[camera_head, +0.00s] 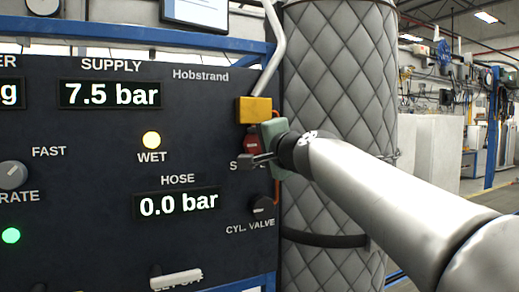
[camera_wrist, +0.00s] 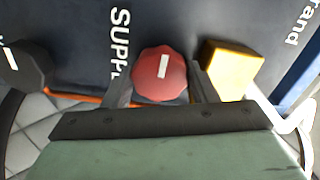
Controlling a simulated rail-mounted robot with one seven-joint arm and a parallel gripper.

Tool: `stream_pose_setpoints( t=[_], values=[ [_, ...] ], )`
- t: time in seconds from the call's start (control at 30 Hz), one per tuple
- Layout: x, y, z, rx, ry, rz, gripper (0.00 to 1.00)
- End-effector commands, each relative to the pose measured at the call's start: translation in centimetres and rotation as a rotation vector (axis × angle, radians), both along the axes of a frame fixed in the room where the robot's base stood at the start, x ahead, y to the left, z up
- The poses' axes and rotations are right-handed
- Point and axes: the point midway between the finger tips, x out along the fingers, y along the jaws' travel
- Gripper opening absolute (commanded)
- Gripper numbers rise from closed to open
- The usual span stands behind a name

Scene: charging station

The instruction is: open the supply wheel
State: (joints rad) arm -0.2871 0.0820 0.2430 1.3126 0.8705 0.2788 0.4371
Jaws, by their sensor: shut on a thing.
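The supply wheel (camera_head: 251,140) is a red knob on the right edge of the dark panel, partly hidden by my gripper in the head view. In the wrist view the red wheel (camera_wrist: 160,72) shows nearly face-on, with a white bar mark on it. My gripper (camera_wrist: 160,84) has one finger on each side of the wheel and is shut on it. In the head view my gripper (camera_head: 253,150) reaches the wheel from the right. The supply display (camera_head: 110,94) reads 7.5 bar.
A yellow block (camera_head: 254,110) sits just above the wheel, close to one finger. The black cylinder valve knob (camera_head: 263,207) is below it. The hose display (camera_head: 178,204) reads 0.0 bar. A quilted grey cylinder (camera_head: 335,75) stands behind my arm.

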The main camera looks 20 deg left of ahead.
Motion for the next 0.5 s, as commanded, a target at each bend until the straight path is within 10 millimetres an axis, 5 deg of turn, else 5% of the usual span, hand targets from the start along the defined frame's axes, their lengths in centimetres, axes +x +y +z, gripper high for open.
stream_pose_setpoints(
  t=[0.47,0.5],
  values=[
    [0.03,0.01,-0.12,-0.015,-0.011,0.000,0.30],
    [0.02,0.02,-0.12,-0.015,-0.010,0.001,0.55]
  ],
)
